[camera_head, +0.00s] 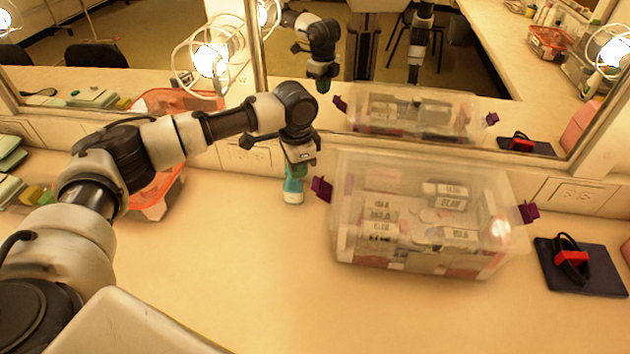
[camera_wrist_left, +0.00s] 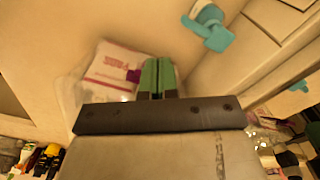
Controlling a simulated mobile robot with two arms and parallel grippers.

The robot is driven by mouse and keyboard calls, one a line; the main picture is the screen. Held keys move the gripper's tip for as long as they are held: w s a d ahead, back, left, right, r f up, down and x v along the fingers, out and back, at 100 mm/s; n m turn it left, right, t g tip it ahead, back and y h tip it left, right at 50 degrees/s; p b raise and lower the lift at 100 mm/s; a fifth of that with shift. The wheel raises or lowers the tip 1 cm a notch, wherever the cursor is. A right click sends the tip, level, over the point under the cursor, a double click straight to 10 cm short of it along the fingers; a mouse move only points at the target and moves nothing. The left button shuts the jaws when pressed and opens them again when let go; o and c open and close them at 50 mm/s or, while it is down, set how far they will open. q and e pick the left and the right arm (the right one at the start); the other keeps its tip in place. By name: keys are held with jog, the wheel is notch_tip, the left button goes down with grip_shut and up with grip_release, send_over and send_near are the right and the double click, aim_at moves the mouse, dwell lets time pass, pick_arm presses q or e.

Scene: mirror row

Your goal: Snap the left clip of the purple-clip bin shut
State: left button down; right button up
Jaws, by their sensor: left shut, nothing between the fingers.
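The clear bin (camera_head: 425,235) stands on the counter against the mirror, with white labelled packets inside. Its left purple clip (camera_head: 321,188) sticks outward from the upper left side. The right purple clip (camera_head: 528,212) also sticks out. My left gripper (camera_head: 298,172) is shut and empty, just left of the left clip, apart from it in the head view. In the left wrist view its green fingertips (camera_wrist_left: 158,76) are together, and the purple left clip (camera_wrist_left: 132,76) shows beside them, partly hidden. Whether they touch is unclear. My right gripper is not in view.
An orange-rimmed basket (camera_head: 158,192) is behind my left arm. A dark mat (camera_head: 582,267) with a black-and-red item lies right of the bin. The front counter is clear.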

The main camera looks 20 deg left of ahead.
pick_arm(q)
jog(key=shift+f, duration=0.15)
dwell(0.3)
jog(key=shift+w+d+f+p, duration=0.25)
jog(key=shift+d+p, duration=0.45)
jog(key=shift+d, duration=0.6)
jog(key=shift+w+d+f+p, duration=0.1)
jog(key=shift+w+d+p, duration=0.2)
jog(key=shift+d+p, duration=0.75)
jog(key=shift+w+d+f+p, duration=0.2)
jog(key=shift+w+d+p, duration=0.15)
jog(key=shift+d, duration=1.25)
jog(key=shift+w+a+r+p, duration=0.1)
jog(key=shift+a+r+p, duration=0.15)
jog(key=shift+r+p, duration=0.85)
jog(key=shift+a+r+p, duration=0.1)
jog(key=shift+r+p, duration=0.8)
jog(key=shift+p, duration=0.2)
jog(key=shift+a+r+p, duration=0.25)
jog(key=shift+r+p, duration=0.65)
jog(key=shift+p, duration=0.15)
